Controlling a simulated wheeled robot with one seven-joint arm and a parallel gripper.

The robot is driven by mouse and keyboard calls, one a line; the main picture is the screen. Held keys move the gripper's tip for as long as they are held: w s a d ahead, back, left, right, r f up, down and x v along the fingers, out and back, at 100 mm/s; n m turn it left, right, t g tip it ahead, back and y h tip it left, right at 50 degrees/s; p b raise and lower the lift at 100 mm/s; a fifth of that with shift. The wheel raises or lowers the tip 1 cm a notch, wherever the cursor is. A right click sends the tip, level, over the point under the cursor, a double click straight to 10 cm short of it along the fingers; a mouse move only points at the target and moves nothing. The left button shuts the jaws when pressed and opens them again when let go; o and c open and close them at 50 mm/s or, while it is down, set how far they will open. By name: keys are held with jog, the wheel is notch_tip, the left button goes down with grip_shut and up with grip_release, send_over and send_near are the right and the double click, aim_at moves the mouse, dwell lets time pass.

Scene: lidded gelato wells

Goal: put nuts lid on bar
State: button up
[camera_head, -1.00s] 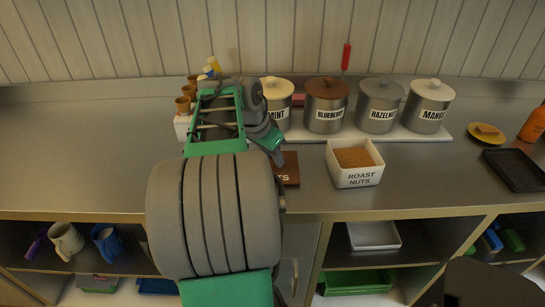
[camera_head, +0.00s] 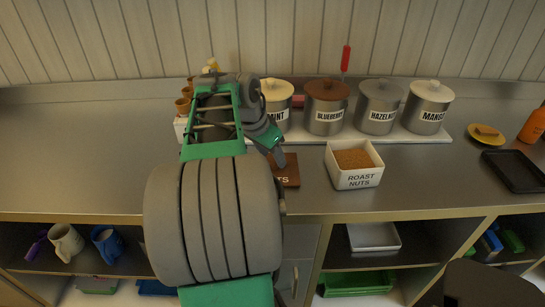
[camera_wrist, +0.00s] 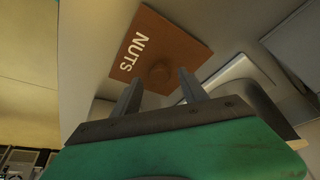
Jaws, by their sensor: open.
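The nuts lid is a flat brown square with white "NUTS" lettering and a round knob. In the wrist view the lid (camera_wrist: 172,38) lies just beyond my fingertips, with its knob (camera_wrist: 160,72) close to the gap between them. My gripper (camera_wrist: 158,88) is open, and I cannot tell whether a finger touches the knob. In the head view the lid (camera_head: 290,172) lies on the steel counter, partly hidden behind my arm. My gripper (camera_head: 278,158) is at the lid there. The white roast nuts tub (camera_head: 356,178) stands uncovered right of the lid, filled with brown nuts.
Several lidded metal wells stand on a white strip behind, including blueberry (camera_head: 325,112), hazelnut (camera_head: 377,115) and mango (camera_head: 425,115). A black tray (camera_head: 515,170), a yellow plate (camera_head: 487,138) and an orange bottle (camera_head: 535,124) are at the right. The counter (camera_head: 75,160) is clear at left.

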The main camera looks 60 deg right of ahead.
jog(key=p+v, duration=0.2)
jog(key=v, duration=0.9)
jog(key=w+a+f+n+t, duration=0.1)
jog(key=w+a+f+n, duration=0.2)
jog(key=w+a+n, duration=0.4)
jog(key=w+a+f+n+t, duration=0.25)
jog(key=w+a+n, duration=0.2)
jog(key=a, duration=0.45)
jog(key=a+f+n+y, duration=0.2)
jog(key=a+f+n, duration=0.2)
jog(key=a, duration=0.7)
jog(key=s+a+f+n+y, duration=0.1)
jog(key=a+f+n, duration=0.4)
jog(key=a, duration=0.6)
jog(key=shift+a+f+n+t+y, duration=0.2)
jog(key=shift+a+n+t+y, duration=0.15)
jog(key=shift+n+y, duration=0.35)
jog(key=shift+s, duration=0.1)
